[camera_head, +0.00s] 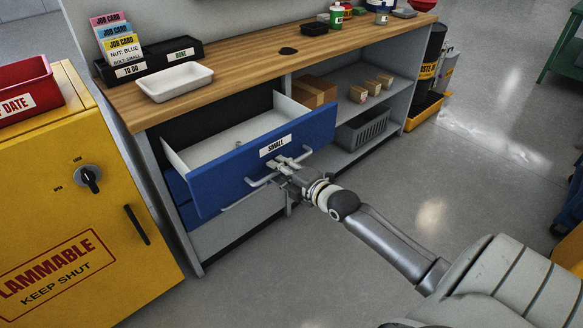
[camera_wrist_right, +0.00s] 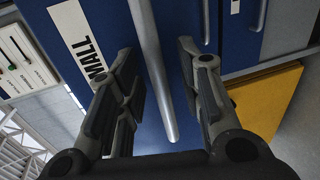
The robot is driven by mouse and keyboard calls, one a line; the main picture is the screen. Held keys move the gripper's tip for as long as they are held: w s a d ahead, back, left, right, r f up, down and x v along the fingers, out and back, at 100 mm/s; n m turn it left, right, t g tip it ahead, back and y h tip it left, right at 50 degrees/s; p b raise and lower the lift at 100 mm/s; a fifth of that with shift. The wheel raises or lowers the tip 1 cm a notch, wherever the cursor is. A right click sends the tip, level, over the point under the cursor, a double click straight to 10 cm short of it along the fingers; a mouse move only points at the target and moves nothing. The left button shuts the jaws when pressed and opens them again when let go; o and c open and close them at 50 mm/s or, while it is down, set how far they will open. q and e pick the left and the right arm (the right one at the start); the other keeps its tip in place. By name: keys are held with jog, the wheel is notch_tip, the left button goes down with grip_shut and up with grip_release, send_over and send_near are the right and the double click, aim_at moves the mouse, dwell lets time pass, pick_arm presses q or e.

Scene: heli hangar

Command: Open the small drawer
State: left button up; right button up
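The small drawer (camera_head: 235,168) has a blue front with a "SMALL" label and stands pulled well out of the workbench. Its light inside shows and holds a few tiny items. My right gripper (camera_head: 292,163) is at the drawer's bar handle (camera_head: 262,181). In the right wrist view, the handle (camera_wrist_right: 155,70) runs between the two fingers of my right gripper (camera_wrist_right: 157,50), with a gap on each side. The fingers are open around the handle and not clamped on it. My left gripper is not in view.
More blue drawers (camera_head: 176,186) sit below. A yellow flammables cabinet (camera_head: 75,215) stands close on the left. The wooden worktop (camera_head: 240,55) holds a white tray (camera_head: 175,82) and card holders. Shelves with cartons and a grey basket (camera_head: 362,128) are at right. The floor in front is clear.

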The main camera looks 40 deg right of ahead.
jog(key=v, duration=1.1)
jog(key=shift+s, duration=0.4)
jog(key=shift+d, duration=0.1)
